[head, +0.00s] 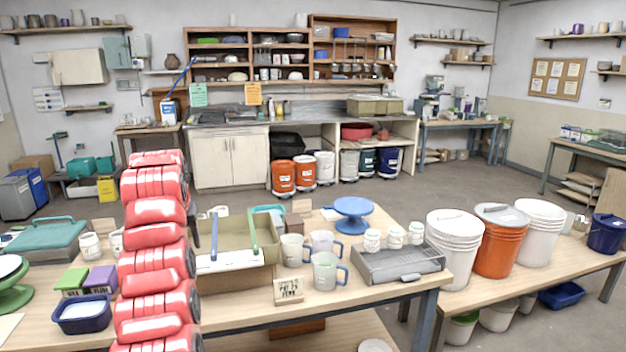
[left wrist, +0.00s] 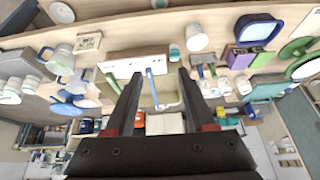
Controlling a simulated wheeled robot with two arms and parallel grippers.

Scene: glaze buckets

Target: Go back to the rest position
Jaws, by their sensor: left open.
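My left gripper (left wrist: 158,78) shows in the left wrist view with its two dark fingers wide apart and nothing held between them. Beyond the fingers lies an olive bin (left wrist: 172,92) with a blue-handled tool (left wrist: 152,88) at it; there is clear distance between fingers and bin as far as I can tell. In the head view my red left arm stands upright at the left, in front of the table, and hides part of it. The left gripper is not clearly visible there. My right gripper is in neither view.
The worktable holds the olive bin (head: 235,281), clear mugs (head: 326,272), a small sign (head: 288,291), a blue turntable (head: 354,207) and a grey tray (head: 385,268). White and orange buckets (head: 500,245) stand on the right bench. Open floor lies behind.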

